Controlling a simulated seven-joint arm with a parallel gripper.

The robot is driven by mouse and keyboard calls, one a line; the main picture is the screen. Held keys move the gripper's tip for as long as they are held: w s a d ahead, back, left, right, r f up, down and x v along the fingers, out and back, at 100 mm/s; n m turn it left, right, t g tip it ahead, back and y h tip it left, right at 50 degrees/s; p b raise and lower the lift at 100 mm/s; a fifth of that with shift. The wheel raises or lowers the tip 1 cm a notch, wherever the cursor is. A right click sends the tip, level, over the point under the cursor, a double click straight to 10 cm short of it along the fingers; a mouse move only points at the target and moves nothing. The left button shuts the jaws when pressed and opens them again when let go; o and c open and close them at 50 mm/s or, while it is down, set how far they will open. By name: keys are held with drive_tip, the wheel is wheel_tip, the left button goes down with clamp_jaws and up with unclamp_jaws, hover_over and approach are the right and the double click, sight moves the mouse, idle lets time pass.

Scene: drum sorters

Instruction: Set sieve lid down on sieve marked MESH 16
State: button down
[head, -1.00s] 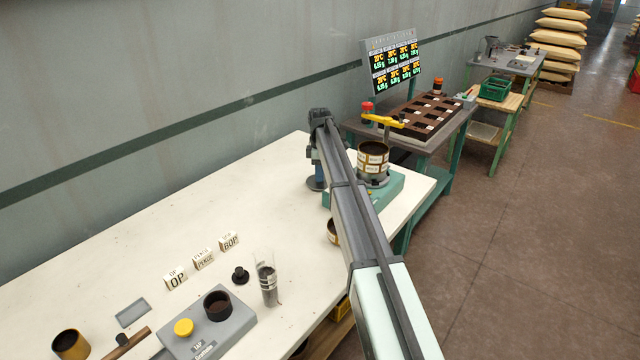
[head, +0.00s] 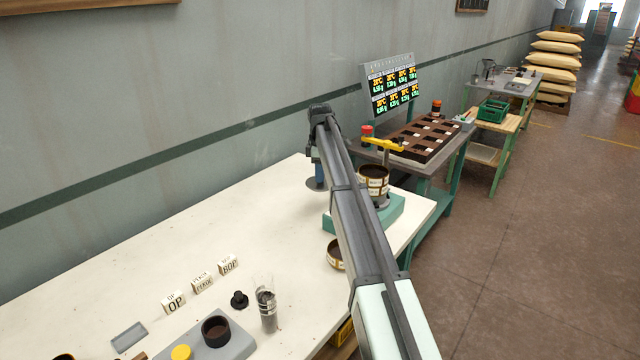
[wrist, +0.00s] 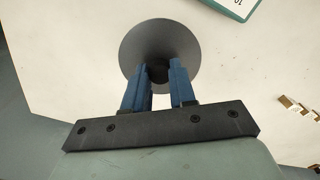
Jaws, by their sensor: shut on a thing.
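The sieve lid (wrist: 135,48) is a dark grey round disc with a dark knob at its centre. My gripper (wrist: 161,72), with blue fingers, is shut on the knob. In the head view, the lid (head: 316,184) hangs below my gripper (head: 318,168), left of the shaker, seen over the white table. A sieve with pale labels (head: 374,182) stands on the green shaker base (head: 393,212), partly behind my arm. Another labelled round sieve (head: 334,254) sits on the white table, its right side hidden by my arm. I cannot read the mesh numbers.
A yellow clamp bar (head: 384,145) stands above the sieve on the shaker. Label blocks (head: 201,283), a glass cylinder (head: 266,304) and a grey tray unit (head: 222,350) are on the white table (head: 130,285). Its middle is clear.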

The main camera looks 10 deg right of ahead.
drive_tip(key=s+d+r+m, duration=0.25)
drive_tip(key=s+m, duration=0.35)
drive_tip(key=s, duration=0.6)
drive_tip(key=s+d+r+m, duration=0.1)
drive_tip(key=s+d+m, duration=0.4)
drive_tip(key=s, duration=0.7)
drive_tip(key=w+d+r+n, duration=0.4)
drive_tip(key=w+r+n, duration=0.1)
drive_tip(key=w, duration=0.3)
drive_tip(key=w+d+r+n, duration=0.4)
drive_tip(key=w+r+n, duration=0.2)
drive_tip(key=w, duration=0.3)
drive_tip(key=shift+d+r, duration=0.35)
drive_tip(key=shift+r, duration=0.35)
drive_tip(key=shift+f, duration=0.15)
drive_tip(key=shift+f, duration=2.75)
drive_tip(key=shift+f, duration=1.2)
drive_tip(key=c, duration=0.8)
unclamp_jaws()
drive_tip(key=shift+c, duration=0.2)
drive_tip(key=shift+r, duration=0.1)
